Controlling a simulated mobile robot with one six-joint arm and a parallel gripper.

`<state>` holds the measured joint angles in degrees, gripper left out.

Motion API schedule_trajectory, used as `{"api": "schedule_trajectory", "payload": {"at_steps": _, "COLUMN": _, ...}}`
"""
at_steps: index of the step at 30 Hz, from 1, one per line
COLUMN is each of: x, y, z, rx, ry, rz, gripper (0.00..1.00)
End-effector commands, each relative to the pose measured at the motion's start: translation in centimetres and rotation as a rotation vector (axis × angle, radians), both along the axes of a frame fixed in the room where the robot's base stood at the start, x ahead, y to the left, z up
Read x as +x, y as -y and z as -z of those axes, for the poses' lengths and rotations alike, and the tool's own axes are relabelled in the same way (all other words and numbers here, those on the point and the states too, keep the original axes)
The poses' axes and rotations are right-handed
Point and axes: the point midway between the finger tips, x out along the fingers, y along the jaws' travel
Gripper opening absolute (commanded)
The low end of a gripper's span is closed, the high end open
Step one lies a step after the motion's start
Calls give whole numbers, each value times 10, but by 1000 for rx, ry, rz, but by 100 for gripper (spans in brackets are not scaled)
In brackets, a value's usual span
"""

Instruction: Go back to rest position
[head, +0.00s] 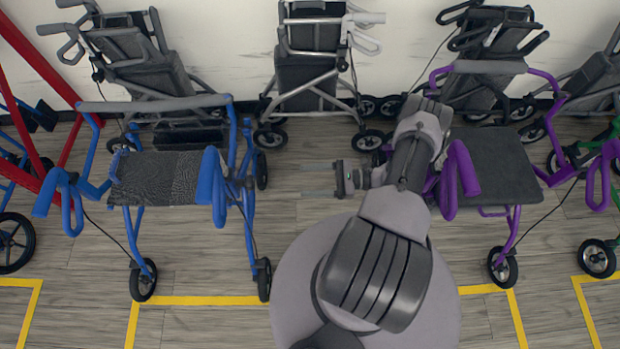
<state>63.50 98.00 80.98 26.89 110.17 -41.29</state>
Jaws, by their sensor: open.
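My gripper (306,180) is open and empty in the head view. It points left, above the bare floor between a blue walker (230,170) and a purple walker (500,165). Its thin fingers are apart from each other and end short of the blue walker. My arm is folded back above my round base and covers the left part of the purple walker.
Folded grey walkers (310,60) stand along the white wall (215,30) at the back. A red frame (40,65) is at the left, and a green walker (600,250) is at the right edge. Yellow lines (205,300) mark bays on the wood-look floor (60,270).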

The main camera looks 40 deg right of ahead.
Motion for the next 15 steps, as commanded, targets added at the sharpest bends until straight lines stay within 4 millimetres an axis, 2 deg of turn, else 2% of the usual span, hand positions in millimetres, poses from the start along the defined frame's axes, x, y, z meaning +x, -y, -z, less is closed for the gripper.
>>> {"api": "schedule_trajectory", "payload": {"at_steps": 11, "x": 1, "y": 0, "z": -1, "rx": -2, "ry": 1, "rz": -3, "gripper": 62}}
{"api": "schedule_trajectory", "payload": {"at_steps": 13, "x": 5, "y": 1, "z": -9, "rx": -27, "ry": 2, "rz": -31, "gripper": 62}}
{"api": "schedule_trajectory", "payload": {"at_steps": 15, "x": 15, "y": 3, "z": -33, "rx": -90, "ry": 6, "rz": -107, "gripper": 62}}
